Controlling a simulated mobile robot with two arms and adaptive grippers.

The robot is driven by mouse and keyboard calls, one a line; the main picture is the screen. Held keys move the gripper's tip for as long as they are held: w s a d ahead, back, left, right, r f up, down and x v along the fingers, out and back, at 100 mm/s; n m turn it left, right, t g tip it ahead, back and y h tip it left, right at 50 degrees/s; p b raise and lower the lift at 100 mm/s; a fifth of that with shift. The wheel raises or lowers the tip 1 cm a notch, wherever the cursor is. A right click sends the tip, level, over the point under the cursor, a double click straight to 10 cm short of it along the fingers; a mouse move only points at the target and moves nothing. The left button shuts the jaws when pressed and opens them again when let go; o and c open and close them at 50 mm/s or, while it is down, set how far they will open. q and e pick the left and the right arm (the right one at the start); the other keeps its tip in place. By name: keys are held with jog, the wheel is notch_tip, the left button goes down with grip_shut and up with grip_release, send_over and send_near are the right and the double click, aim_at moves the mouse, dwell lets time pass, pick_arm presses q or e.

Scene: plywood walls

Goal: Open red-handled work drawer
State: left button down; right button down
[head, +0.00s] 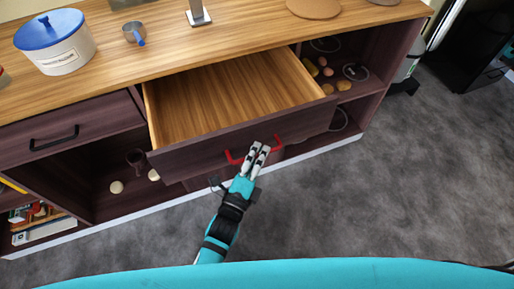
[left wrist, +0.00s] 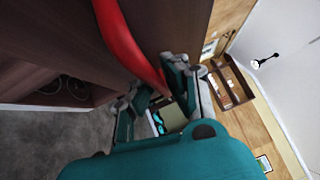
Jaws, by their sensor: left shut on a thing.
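The work drawer (head: 190,158) is dark wood and is pulled well out of the cabinet, showing its bare, empty pale wood inside. Its red handle (head: 275,148) is on the drawer front. My left gripper (head: 259,152) is at the middle of the handle, fingers around the bar and shut on it. In the left wrist view the red handle (left wrist: 128,42) runs down between the fingers of the left gripper (left wrist: 155,92). The fingers hide part of the handle in the head view. My right gripper is not in view.
A shut drawer with a black handle (head: 54,140) is at the left. Open shelves hold small items. The grey floor (head: 400,190) in front and at the right is clear.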

pick_arm(q)
jog(key=shift+a+f, duration=0.1)
jog(key=shift+f, duration=0.2)
jog(key=c, duration=1.7)
grip_release()
jog(key=o, duration=0.3)
jog(key=shift+r, duration=0.15)
jog(key=v, duration=1.2)
jog(key=shift+r, duration=0.15)
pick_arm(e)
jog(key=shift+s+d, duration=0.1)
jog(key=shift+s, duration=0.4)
